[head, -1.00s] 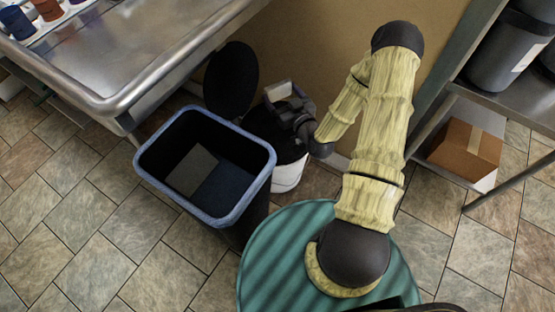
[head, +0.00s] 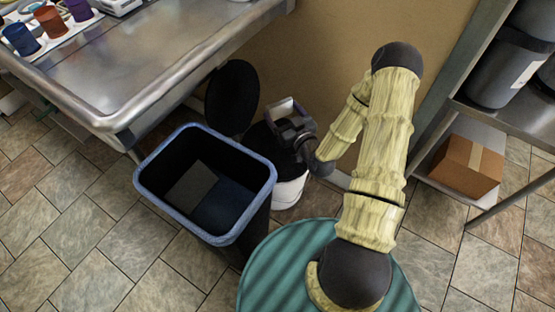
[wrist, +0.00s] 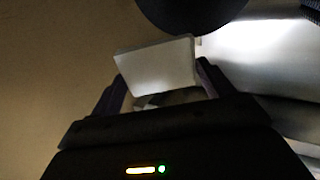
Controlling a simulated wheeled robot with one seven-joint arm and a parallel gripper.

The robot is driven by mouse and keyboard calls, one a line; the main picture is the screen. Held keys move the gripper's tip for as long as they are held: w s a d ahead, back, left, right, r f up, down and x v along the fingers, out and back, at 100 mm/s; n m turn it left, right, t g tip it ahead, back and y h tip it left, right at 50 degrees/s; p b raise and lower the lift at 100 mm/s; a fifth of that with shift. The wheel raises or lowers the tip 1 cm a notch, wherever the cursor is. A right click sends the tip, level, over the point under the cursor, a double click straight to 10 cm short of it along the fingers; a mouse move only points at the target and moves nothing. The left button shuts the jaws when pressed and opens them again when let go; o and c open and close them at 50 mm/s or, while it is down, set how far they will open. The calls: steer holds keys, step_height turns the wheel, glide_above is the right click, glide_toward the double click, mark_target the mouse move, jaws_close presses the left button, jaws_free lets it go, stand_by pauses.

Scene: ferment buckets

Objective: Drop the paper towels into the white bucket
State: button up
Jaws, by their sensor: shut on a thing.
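The white bucket (head: 289,193) stands on the floor against the wall, behind the blue-rimmed bin; its upper part is dark. My gripper (head: 288,115) is over the bucket's top area in the head view and hides part of it. It is shut on the paper towels, a pale block that shows small and partly hidden in the head view. In the wrist view the paper towels (wrist: 157,66) are a white block between my two dark fingers, tilted slightly. I cannot tell the exact height above the bucket.
A dark bin (head: 205,240) with a blue rim stands open in front of the bucket. A black round lid (head: 232,98) is upright behind them. A metal sink table (head: 160,60) is at upper left. A shelf with a cardboard box (head: 467,166) is at right.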

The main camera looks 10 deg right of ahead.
steer(key=s+d+f+m+h, duration=0.3)
steer(key=s+d+f+h, duration=0.1)
steer(key=d+h, duration=0.1)
steer(key=shift+d+t, duration=0.3)
steer(key=shift+d, duration=0.55)
steer(key=shift+s+f, duration=0.1)
steer(key=shift+s, duration=0.05)
